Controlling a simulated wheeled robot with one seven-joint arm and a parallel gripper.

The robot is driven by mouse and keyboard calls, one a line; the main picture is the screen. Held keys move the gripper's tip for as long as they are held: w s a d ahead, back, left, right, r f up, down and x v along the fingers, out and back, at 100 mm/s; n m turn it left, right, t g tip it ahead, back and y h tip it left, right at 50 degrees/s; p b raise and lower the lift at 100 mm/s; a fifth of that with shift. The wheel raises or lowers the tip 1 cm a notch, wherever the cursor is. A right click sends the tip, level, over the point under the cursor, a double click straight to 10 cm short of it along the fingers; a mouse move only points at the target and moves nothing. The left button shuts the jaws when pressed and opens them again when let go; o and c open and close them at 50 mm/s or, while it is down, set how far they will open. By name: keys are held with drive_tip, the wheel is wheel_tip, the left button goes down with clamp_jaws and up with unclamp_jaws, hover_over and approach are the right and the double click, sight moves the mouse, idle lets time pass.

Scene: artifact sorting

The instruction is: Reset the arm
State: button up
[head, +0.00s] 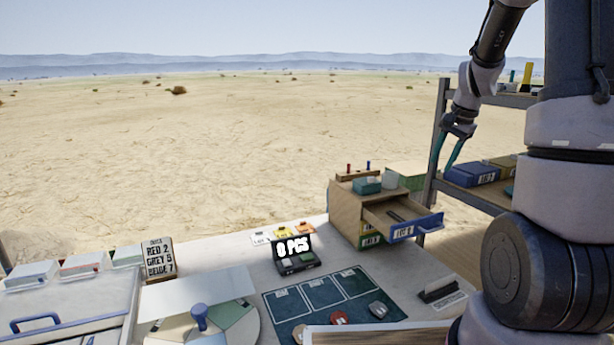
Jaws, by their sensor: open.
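My gripper (452,150) shows at the upper right, pointing downward with its two teal fingers apart. It is open and nothing shows between the fingers. It is in the air, in front of the shelf in the picture and above the open drawer. My arm runs up from it and out of the top of the frame. Whether the gripper touches the shelf cannot be told from this one view.
A wooden cabinet (349,209) has a blue-fronted drawer (431,228) pulled out. A shelf rack (437,125) holds a blue box (471,175). On the table are a dark green mat (327,293) with several stones, a scale (297,263), a sign (158,259) and a round sorting dial (246,325).

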drive_tip(key=s+a+r+n+t, duration=0.2)
drive_tip(key=s+a+r+n, duration=0.1)
drive_tip(key=s+a+r, duration=0.65)
drive_tip(key=s+a+r+n+t, duration=0.1)
drive_tip(key=s+a+r+n, duration=0.1)
drive_tip(key=s, duration=0.5)
drive_tip(key=s+a+r+n, duration=0.1)
drive_tip(key=s+a+r, duration=0.1)
drive_tip(key=s+r, duration=0.2)
drive_tip(key=s, duration=0.3)
drive_tip(key=shift+s+a+n+t+y, duration=0.3)
drive_tip(key=shift+s+n+t+y, duration=0.1)
